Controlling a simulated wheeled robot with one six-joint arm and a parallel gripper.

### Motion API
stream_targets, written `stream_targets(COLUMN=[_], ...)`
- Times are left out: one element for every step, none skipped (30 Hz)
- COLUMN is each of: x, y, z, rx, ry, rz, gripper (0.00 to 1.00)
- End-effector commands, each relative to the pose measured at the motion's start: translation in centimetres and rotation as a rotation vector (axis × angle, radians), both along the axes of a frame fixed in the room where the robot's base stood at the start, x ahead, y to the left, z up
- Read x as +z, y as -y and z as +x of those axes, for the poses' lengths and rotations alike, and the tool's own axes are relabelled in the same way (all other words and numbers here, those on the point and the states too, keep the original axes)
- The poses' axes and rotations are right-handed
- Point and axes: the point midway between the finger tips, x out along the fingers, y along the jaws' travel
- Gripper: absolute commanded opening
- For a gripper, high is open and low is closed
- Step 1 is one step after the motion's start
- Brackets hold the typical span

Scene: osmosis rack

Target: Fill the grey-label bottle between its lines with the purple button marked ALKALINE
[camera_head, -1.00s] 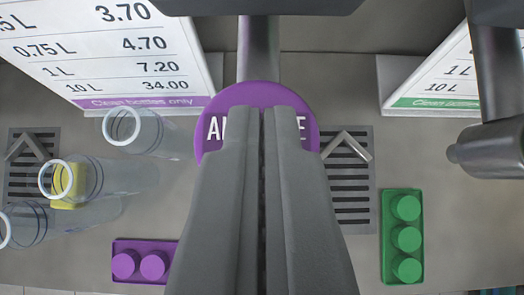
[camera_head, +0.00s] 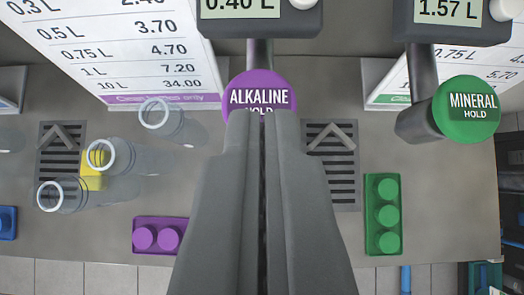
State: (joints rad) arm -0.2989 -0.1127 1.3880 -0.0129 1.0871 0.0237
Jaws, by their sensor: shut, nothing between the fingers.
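The round purple button marked ALKALINE HOLD (camera_head: 262,84) is at the upper middle of the view. My gripper (camera_head: 263,114) is shut and empty, its fingertips over the button's lower edge; whether they touch it I cannot tell. The display above the button (camera_head: 240,6) reads 0.40 L. Several clear bottles stand at the left, one near the price board (camera_head: 170,122), one with a yellow patch (camera_head: 95,160) and one in front (camera_head: 65,195). I cannot make out a grey label. The area behind my fingers is hidden.
A green MINERAL button (camera_head: 467,108) sits at the right, its display (camera_head: 455,10) reading 1.57 L. Price boards (camera_head: 115,50) stand behind. Dark drain grates (camera_head: 333,185), a purple block (camera_head: 160,235) and a green block (camera_head: 383,215) lie on the grey counter.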

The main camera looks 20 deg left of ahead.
Motion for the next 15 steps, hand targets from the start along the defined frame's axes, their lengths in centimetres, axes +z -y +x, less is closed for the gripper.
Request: stream_targets(x=[0.8,1.1,1.5,1.8,2.1,2.5,2.7,2.9,3.2,3.3,3.4,3.5,3.5,3.6,3.6], y=[0.2,0.3,0.4,0.5,0.6,0.7,0.7,0.8,0.8,0.9,0.9,0.9,1.0,1.0,1.0], z=[-0.6,-1.0,-1.4,-1.7,-2.0,-2.3,-2.5,-2.7,-2.9,-3.0,-3.1,-3.2,-3.3,-3.3,-3.4], rx=[0.000,0.000,0.000,0.000,0.000,0.000,0.000,0.000,0.000,0.000,0.000,0.000,0.000,0.000,0.000], ry=[0.003,0.002,0.001,0.001,0.002,0.002,0.002,0.002,0.002,0.002,0.002,0.002,0.002,0.001,0.001], rz=[0.001,0.001,0.000,0.000,0.001,0.001,0.001,0.001,0.001,0.001,0.001,0.001,0.001,0.000,0.000], gripper=[0.00,0.00,0.00,0.00,0.00,0.00,0.00,0.00,0.00,0.00,0.00,0.00,0.00,0.00,0.00])
